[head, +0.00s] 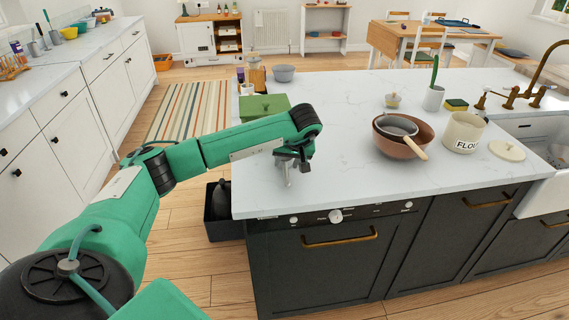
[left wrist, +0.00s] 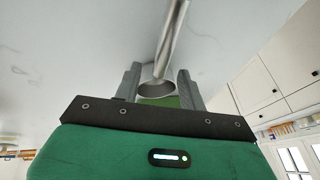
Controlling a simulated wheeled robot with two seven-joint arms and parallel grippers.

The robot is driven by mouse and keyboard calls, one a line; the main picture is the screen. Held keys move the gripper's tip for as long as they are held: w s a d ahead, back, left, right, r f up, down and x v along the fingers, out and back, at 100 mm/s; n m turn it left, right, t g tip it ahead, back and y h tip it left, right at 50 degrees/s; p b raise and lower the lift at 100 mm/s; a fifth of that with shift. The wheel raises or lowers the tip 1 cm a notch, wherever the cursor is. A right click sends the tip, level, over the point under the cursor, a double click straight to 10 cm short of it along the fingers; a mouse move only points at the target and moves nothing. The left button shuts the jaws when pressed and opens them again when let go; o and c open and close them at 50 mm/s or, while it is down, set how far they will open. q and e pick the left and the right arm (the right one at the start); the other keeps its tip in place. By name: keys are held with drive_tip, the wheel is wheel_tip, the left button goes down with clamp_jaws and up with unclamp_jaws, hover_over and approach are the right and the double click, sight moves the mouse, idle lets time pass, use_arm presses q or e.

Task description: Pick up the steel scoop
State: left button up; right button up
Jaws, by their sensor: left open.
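The steel scoop shows in the left wrist view (left wrist: 170,42) as a shiny grey handle running up the picture from a round bowl. The bowl sits between the two fingers of my left gripper (left wrist: 158,74), with gaps visible on both sides. In the head view my left gripper (head: 293,163) points down over the near left part of the white island counter. The small grey piece under it there looks like the scoop (head: 289,180), partly hidden by the gripper. The left gripper is open. My right gripper is not in view.
A green box (head: 262,106) stands behind my left forearm, with bottles and a grey bowl (head: 283,73) beyond. A brown bowl (head: 418,138) holding a pan, a flour canister (head: 463,132) and its lid (head: 506,151) stand to the right. The counter's middle is clear.

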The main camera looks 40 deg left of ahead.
use_arm(q)
drive_tip(key=shift+x, duration=0.9)
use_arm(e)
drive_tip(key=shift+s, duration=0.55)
use_arm(q)
drive_tip(key=shift+c, duration=0.4)
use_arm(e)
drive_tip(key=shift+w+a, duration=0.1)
use_arm(q)
clamp_jaws()
